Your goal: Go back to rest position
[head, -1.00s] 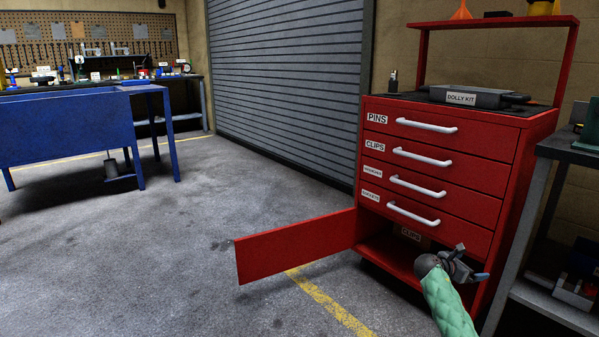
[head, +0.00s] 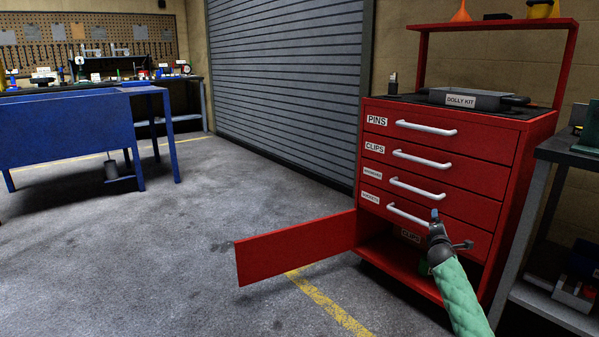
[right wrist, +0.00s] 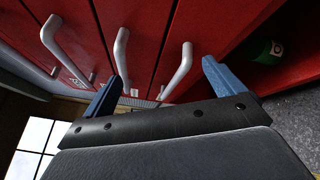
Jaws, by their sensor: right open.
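My right gripper (head: 450,229) is open, in front of the lower right of the red tool cabinet (head: 500,190), near the lowest drawer handle (head: 408,213). In the right wrist view, the open blue fingers of the gripper (right wrist: 162,74) have nothing between them, and the drawer fronts with white handles lie beyond. The cabinet's bottom door (head: 295,248) stands open to the left. A green can (right wrist: 266,51) sits in the open bottom compartment; in the head view it is mostly hidden by my right arm. My left gripper is not in view.
A grey DOLLY KIT case (head: 473,99) lies on the cabinet top. A dark workbench (head: 570,150) stands close on the right. A blue basin (head: 65,125) is at the left, with clear floor between.

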